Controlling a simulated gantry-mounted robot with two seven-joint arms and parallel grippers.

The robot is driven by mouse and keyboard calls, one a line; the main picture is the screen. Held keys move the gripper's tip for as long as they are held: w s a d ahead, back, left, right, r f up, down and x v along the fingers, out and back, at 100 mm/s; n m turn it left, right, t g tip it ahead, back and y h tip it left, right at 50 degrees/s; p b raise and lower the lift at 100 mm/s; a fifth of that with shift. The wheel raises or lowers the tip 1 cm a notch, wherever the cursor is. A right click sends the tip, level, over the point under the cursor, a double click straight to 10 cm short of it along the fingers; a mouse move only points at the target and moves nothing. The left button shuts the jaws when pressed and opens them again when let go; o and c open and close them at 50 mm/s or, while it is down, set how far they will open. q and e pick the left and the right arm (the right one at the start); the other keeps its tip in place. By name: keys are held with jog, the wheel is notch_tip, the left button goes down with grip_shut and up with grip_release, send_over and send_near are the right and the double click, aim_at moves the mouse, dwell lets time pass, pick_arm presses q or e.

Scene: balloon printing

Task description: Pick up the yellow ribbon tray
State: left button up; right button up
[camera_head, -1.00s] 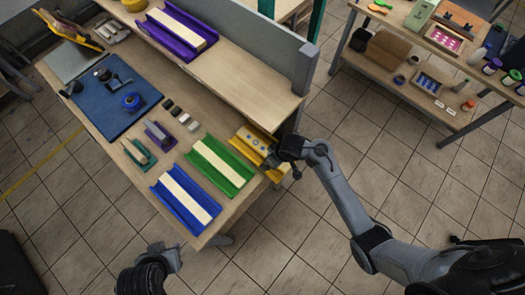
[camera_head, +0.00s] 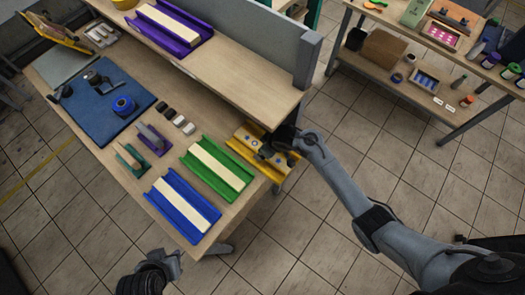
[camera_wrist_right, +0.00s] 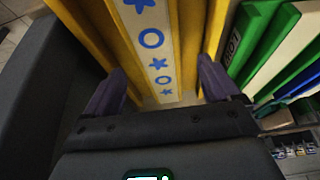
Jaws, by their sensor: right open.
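The yellow ribbon tray (camera_head: 243,144) lies at the right end of the table, beside the green tray, below the raised shelf. In the right wrist view, it (camera_wrist_right: 188,35) has yellow ridged walls and a white ribbon strip (camera_wrist_right: 152,38) with blue stars and rings. My right gripper (camera_head: 268,153) is at the tray's near right end. In the wrist view, its purple fingers (camera_wrist_right: 162,90) are open, one on each side of the strip. Whether they touch the tray is unclear. My left gripper (camera_head: 172,264) hangs off the table's front edge, apart from the trays; its jaw opening is unclear.
The green tray (camera_head: 205,171) and blue tray (camera_head: 170,209) lie alongside on the table (camera_head: 105,165). A purple tray (camera_head: 162,38) sits on the raised shelf (camera_head: 225,75), whose grey panel (camera_head: 308,60) stands close to my right arm.

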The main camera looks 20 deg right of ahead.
jog(key=shift+x, duration=1.45)
jog(key=shift+w+d, duration=0.1)
jog(key=shift+r, duration=0.1)
jog(key=c, duration=1.4)
